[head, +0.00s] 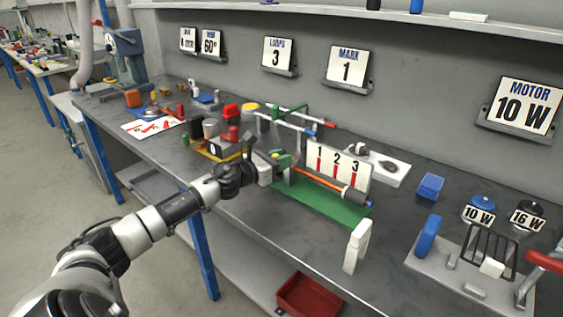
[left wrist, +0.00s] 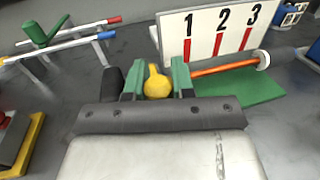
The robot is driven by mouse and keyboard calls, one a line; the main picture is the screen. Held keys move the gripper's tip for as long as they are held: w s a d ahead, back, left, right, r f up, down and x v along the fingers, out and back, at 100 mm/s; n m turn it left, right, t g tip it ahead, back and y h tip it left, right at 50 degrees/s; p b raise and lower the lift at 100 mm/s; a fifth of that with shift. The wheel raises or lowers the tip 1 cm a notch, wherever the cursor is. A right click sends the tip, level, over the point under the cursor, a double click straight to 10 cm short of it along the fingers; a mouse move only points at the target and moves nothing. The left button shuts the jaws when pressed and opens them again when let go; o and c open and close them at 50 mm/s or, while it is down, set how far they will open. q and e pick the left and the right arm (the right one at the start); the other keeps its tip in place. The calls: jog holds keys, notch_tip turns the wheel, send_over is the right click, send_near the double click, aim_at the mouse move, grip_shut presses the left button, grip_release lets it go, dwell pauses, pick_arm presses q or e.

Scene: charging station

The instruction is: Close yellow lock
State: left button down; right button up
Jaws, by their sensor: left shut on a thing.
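The yellow lock (left wrist: 157,84) is a round yellow knob with a short upright tab, in the middle of the left wrist view. My left gripper (left wrist: 158,78) is shut on it, with one green-tipped finger on each side. In the head view my left gripper (head: 283,163) is at the left end of the green base (head: 322,201), beside the white 1-2-3 board (head: 338,164). The lock is mostly hidden by the gripper there. An orange rod (head: 322,182) runs to the right from near the gripper, in front of the board. My right gripper is not in view.
Rods with red and blue ends (head: 293,122) stand behind the gripper. Red and grey parts on a yellow-edged base (head: 212,152) are close on its left. A white block (head: 357,246) stands at the front edge.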

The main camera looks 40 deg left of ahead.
pick_arm(q)
jog(key=shift+r, duration=0.1)
jog(key=c, duration=0.9)
grip_release()
jog(key=shift+c, duration=0.2)
jog(key=shift+s+a+f, duration=0.15)
jog(key=shift+s+f, duration=0.05)
jog(key=shift+s, duration=0.25)
jog(key=b+v, duration=0.1)
jog(key=v, duration=0.8)
jog(key=shift+s+r+b, duration=0.2)
jog(key=shift+s+b, duration=0.2)
jog(key=shift+s, duration=0.05)
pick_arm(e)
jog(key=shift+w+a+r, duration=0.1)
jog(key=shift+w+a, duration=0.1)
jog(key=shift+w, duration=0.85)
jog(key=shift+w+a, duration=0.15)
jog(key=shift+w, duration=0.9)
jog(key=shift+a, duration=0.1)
